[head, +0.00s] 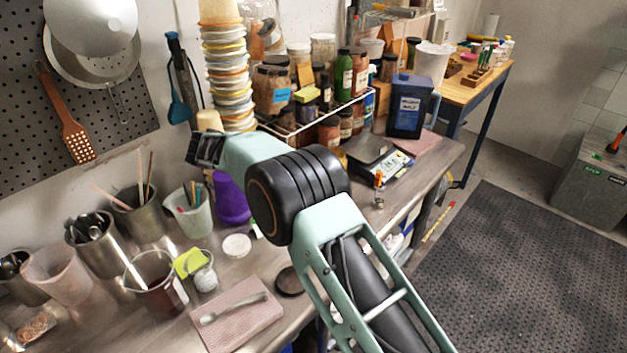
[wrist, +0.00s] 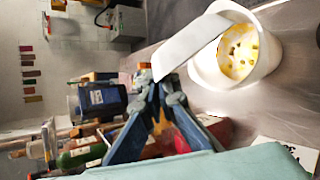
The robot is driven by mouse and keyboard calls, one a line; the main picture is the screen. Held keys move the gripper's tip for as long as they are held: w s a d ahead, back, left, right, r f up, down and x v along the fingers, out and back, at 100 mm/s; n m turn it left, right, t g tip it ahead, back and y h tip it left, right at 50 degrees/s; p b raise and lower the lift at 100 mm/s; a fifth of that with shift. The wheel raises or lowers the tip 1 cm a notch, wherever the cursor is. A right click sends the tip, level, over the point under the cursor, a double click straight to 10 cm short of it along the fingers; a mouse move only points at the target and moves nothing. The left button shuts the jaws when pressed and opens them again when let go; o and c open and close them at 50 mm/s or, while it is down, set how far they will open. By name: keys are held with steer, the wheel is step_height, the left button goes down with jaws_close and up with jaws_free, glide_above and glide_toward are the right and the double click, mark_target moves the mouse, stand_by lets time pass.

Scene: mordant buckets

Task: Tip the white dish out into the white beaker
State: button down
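In the wrist view the white dish (wrist: 190,46) shows as a pale flat strip, seen nearly edge-on. My gripper (wrist: 152,82) has its fingers drawn together at the dish's near end and appears shut on it. The dish's far end reaches over the rim of the white beaker (wrist: 272,62). Yellow bits (wrist: 238,50) lie inside the beaker; whether any stay in the dish is hidden. In the head view my gripper (head: 206,150) is at the back of the bench beside the cup stack; I cannot make out the beaker there.
A tall stack of stained cups (head: 228,75) stands close behind my gripper. A wire rack (head: 318,122) with jars and bottles is to its right, then a blue jug (head: 408,105). Metal pots and a pink cloth (head: 235,315) occupy the front left bench.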

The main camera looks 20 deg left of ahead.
steer(key=d+y+b, duration=0.1)
steer(key=b, duration=0.1)
steer(key=d+m+y+b, duration=0.1)
steer(key=b, duration=0.1)
steer(key=shift+d+r+y, duration=0.15)
steer(key=shift+r+y, duration=0.1)
steer(key=shift+y, duration=0.05)
steer(key=shift+d+r+b, duration=0.15)
steer(key=shift+r+b, duration=0.05)
steer(key=shift+b, duration=0.2)
steer(key=shift+g, duration=0.3)
steer(key=shift+d+r+y+b, duration=0.1)
steer(key=shift+d+y+b, duration=0.15)
steer(key=shift+y+b, duration=0.25)
steer(key=shift+d+r+m+y+b, duration=0.45)
steer(key=shift+d+b, duration=0.1)
steer(key=shift+b, duration=0.4)
steer(key=shift+d+r+m+y+b, duration=0.25)
steer(key=shift+d+r+y+b, duration=0.35)
steer(key=shift+r+y+b, duration=0.2)
